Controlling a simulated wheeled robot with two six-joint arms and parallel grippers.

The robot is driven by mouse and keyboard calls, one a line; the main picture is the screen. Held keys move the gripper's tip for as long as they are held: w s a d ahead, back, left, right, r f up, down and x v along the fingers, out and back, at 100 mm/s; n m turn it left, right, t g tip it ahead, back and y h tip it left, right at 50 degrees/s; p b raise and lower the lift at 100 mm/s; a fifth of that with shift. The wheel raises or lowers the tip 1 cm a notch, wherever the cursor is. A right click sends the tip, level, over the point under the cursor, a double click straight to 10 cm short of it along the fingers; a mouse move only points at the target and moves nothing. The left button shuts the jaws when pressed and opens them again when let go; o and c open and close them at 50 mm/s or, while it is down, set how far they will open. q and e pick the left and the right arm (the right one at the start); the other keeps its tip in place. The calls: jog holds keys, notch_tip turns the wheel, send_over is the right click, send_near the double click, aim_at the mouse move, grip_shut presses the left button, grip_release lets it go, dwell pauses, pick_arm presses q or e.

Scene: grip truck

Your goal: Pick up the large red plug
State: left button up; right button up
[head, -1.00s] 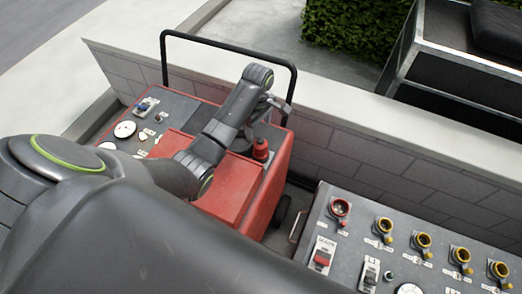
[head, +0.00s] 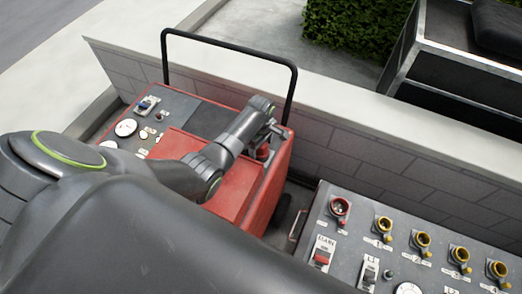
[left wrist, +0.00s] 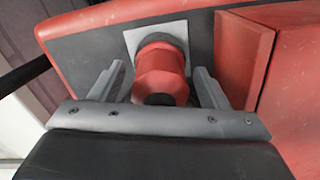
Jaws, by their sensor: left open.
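The large red plug (left wrist: 160,72) stands on a pale square plate on the dark top of the red cart (head: 228,205). In the left wrist view it sits between the two fingers of my left gripper (left wrist: 158,84), with a visible gap on each side. In the head view the plug (head: 263,152) is partly hidden behind my left gripper (head: 268,140), which is at the cart's right end. The left gripper is open and around the plug. My right gripper is not in view.
A black hoop handle (head: 230,40) rises behind the cart, and a low block wall (head: 345,150) runs behind it. A raised red panel (left wrist: 243,60) is close beside the plug. A grey panel (head: 345,245) with red and yellow sockets stands to the right.

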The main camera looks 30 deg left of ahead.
pick_arm(q)
jog(key=c, duration=1.2)
jog(key=shift+c, duration=0.2)
